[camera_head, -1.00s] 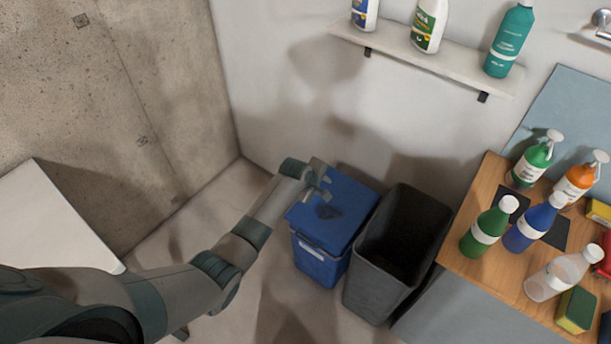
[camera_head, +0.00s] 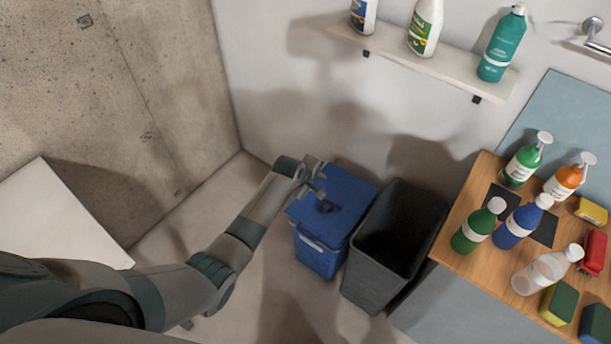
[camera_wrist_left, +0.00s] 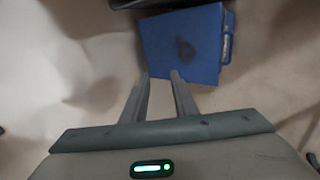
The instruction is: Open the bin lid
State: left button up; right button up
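The blue bin (camera_head: 321,252) stands on the floor near the wall corner, with its blue lid (camera_head: 345,206) down on top. A pale handle bar shows on the bin's front. My left gripper (camera_head: 318,180) is over the lid's back left part; I cannot tell whether it touches. In the left wrist view its two fingers (camera_wrist_left: 162,76) are apart with nothing between them, and the lid (camera_wrist_left: 184,48) lies beyond the fingertips. A dark spot, maybe a shadow, shows on the lid. My right gripper is not in view.
A dark open bin (camera_head: 392,250) stands close on the blue bin's right. A wooden-topped counter (camera_head: 450,250) with several bottles is further right. A shelf (camera_head: 425,62) with bottles hangs above. A white surface (camera_head: 60,225) is at the left. Some floor is free in front.

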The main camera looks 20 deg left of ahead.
pick_arm(q)
jog(key=v, duration=1)
jog(key=shift+s+r, duration=0.15)
jog(key=shift+s, duration=0.25)
dwell(0.6)
jog(key=shift+a, duration=0.1)
dwell(0.6)
jog(key=s+a+f+m+g+y+b, duration=0.1)
jog(key=s+f+m+b, duration=0.15)
jog(key=s+f, duration=0.75)
jog(key=s+a+f+m+g+b, duration=0.1)
jog(key=s+f+m+b, duration=0.15)
jog(key=f, duration=1.25)
jog(key=s+a+f+m+g+y+b, duration=0.1)
jog(key=s+a+f+m+b, duration=0.15)
jog(key=s+f, duration=0.75)
jog(key=s+a+f+m+g+b, duration=0.1)
jog(key=s+f+m+b, duration=0.1)
jog(key=s+f, duration=0.6)
jog(key=s+a+f+m+b, duration=0.1)
jog(key=s+f+m+b, duration=0.2)
jog(key=s+f, duration=0.6)
jog(key=s+a+f+m+g+b, duration=0.1)
jog(key=s+f+m+b, duration=0.2)
jog(key=s+f, duration=0.5)
jog(key=s+m, duration=0.1)
jog(key=s, duration=0.9)
jog(key=shift+g, duration=0.3)
